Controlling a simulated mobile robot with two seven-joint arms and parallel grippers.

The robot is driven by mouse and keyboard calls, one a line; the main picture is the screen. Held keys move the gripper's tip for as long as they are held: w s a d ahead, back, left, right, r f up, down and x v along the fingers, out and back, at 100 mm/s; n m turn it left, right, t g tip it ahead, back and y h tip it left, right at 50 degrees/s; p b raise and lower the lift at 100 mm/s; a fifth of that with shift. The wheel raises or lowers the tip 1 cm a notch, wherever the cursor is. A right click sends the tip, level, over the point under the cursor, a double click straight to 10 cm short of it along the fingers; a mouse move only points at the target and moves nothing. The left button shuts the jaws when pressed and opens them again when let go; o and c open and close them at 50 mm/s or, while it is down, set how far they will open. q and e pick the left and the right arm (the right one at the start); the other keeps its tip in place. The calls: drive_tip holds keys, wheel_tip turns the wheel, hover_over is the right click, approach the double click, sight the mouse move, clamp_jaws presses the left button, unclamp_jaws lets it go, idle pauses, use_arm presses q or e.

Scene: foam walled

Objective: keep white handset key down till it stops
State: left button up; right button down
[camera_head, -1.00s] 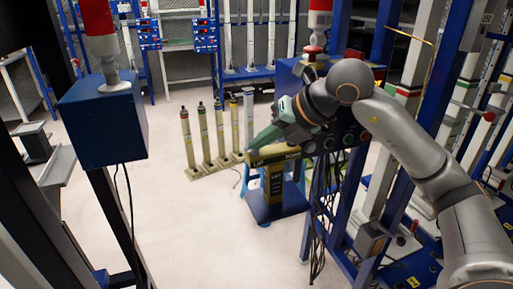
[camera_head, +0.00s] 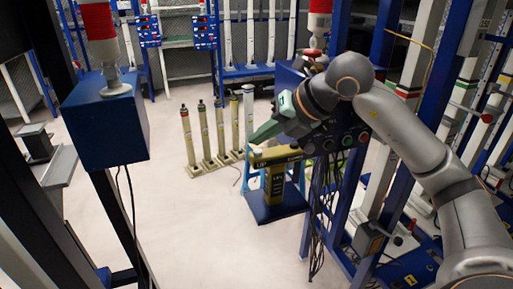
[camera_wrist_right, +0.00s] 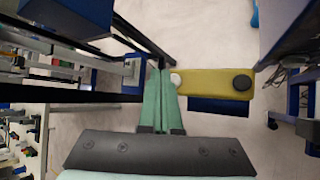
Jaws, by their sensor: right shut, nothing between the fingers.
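The yellow handset (camera_head: 274,160) tops a yellow post on a blue base in the middle of the head view. Its white key (camera_head: 257,151) shows at its left end. In the right wrist view the handset (camera_wrist_right: 209,82) carries the white key (camera_wrist_right: 176,79) at its near end and a black key (camera_wrist_right: 242,82) at the other. My right gripper (camera_head: 252,139) is shut and empty, its green fingers pointing down-left just above the white key. In the wrist view the fingertips (camera_wrist_right: 160,72) lie beside the white key, apart from it. My left gripper is out of view.
A blue control box (camera_head: 345,140) with buttons and hanging cables stands right of the handset. Several yellow posts (camera_head: 205,140) stand behind it to the left. A blue box with a red lamp (camera_head: 105,125) is at left. The floor between is clear.

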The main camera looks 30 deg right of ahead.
wheel_tip(320, 180, up, 5)
drive_tip(key=p, duration=0.4)
drive_tip(key=shift+p, duration=0.3)
idle(0.4)
